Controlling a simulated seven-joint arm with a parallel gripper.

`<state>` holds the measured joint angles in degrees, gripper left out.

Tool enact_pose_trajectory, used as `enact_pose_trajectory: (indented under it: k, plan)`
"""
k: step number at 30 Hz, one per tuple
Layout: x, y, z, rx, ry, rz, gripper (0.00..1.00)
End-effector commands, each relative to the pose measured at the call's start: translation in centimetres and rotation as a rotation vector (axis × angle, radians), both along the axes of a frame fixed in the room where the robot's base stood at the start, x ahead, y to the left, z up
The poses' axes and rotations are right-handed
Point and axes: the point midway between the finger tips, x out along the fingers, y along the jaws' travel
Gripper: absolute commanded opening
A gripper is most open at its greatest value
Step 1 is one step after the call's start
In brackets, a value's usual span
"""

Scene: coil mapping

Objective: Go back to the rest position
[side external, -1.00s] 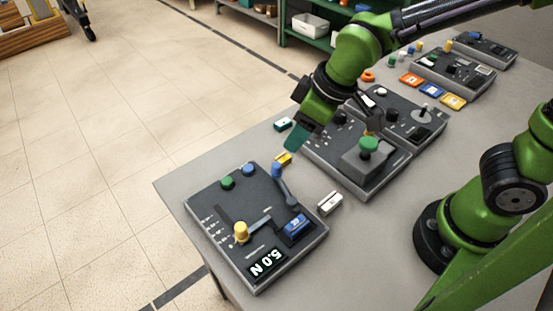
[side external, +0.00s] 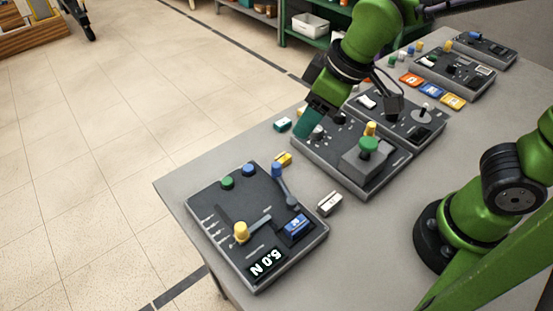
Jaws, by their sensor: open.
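My gripper (side external: 308,120) hangs from the green arm in the upper middle of the side external view, with a teal tip pointing down over the left edge of the middle control box (side external: 345,165). I see nothing held in it. The gap between its fingers is hard to make out from this side.
The grey table (side external: 185,165) holds more control boxes toward the back right (side external: 452,75). Orange, blue and yellow tiles (side external: 431,89) lie farther back. The table's left margin is clear.

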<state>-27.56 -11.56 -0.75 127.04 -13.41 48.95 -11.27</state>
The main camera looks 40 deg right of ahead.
Motion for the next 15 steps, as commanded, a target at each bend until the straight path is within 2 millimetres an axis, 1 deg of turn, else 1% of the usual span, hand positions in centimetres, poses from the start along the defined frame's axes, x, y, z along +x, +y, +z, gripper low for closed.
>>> enact_pose_trajectory:
  k: [2,4,8,9,12,15]
  plan:
    - [-0.9,-0.2,-0.5,0.03,0.034,-0.053,0.49]
    - [-1.8,-1.4,-0.1,0.08,0.044,-0.142,0.49]
    - [-3.5,-4.9,1.3,0.201,0.028,-0.36,0.49]
    - [-4.1,-6.0,1.7,0.238,0.016,-0.427,0.49]
    - [-5.3,-8.4,2.6,0.318,-0.026,-0.57,0.49]
    - [-6.1,-10.2,3.4,0.367,-0.074,-0.664,0.49]
